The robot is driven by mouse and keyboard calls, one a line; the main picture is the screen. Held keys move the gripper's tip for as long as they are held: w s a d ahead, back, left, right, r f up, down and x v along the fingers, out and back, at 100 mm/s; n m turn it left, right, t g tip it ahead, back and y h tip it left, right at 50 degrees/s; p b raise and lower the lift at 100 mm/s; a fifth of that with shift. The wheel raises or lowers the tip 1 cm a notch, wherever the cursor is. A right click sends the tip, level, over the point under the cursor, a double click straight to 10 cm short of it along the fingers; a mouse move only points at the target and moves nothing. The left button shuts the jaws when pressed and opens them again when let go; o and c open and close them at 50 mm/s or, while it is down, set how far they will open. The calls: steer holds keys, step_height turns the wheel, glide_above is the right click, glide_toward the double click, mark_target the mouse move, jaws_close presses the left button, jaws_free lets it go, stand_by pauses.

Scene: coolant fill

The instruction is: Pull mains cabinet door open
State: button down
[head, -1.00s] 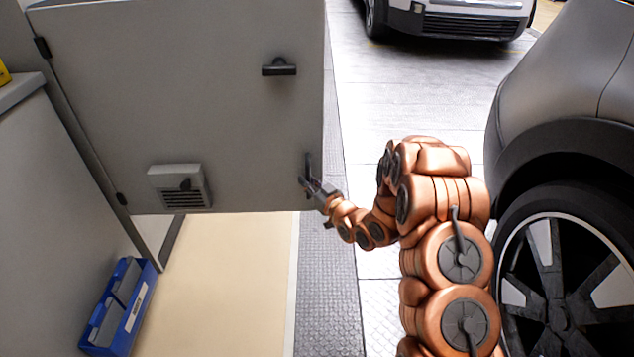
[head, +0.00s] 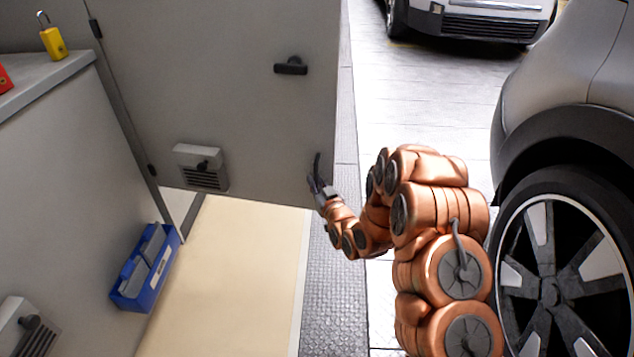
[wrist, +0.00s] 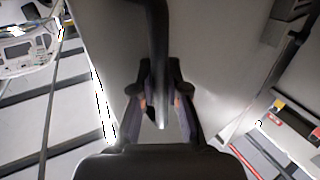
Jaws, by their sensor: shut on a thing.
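The grey mains cabinet door (head: 230,95) stands swung out from the cabinet, hinged along its left edge in the head view. A dark bar handle (head: 318,165) is at its lower right edge. My gripper (head: 316,187) is at the handle's lower end, shut on it. In the wrist view the dark handle (wrist: 158,50) runs down between the two fingers of my gripper (wrist: 159,100), with the pale door face (wrist: 215,60) behind. A dark latch knob (head: 291,66) sits higher on the door, and a vent (head: 202,168) sits low on it.
A blue bin (head: 147,268) is fixed to the cabinet side. A car wheel (head: 555,265) is close on the right. Beige floor (head: 225,270) below the door is clear.

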steer(key=shift+w+d, duration=0.1)
steer(key=shift+d, duration=0.05)
steer(key=c, duration=1.2)
jaws_free()
steer(key=shift+o, duration=0.2)
steer(key=v, duration=0.7)
steer(key=shift+s, duration=0.3)
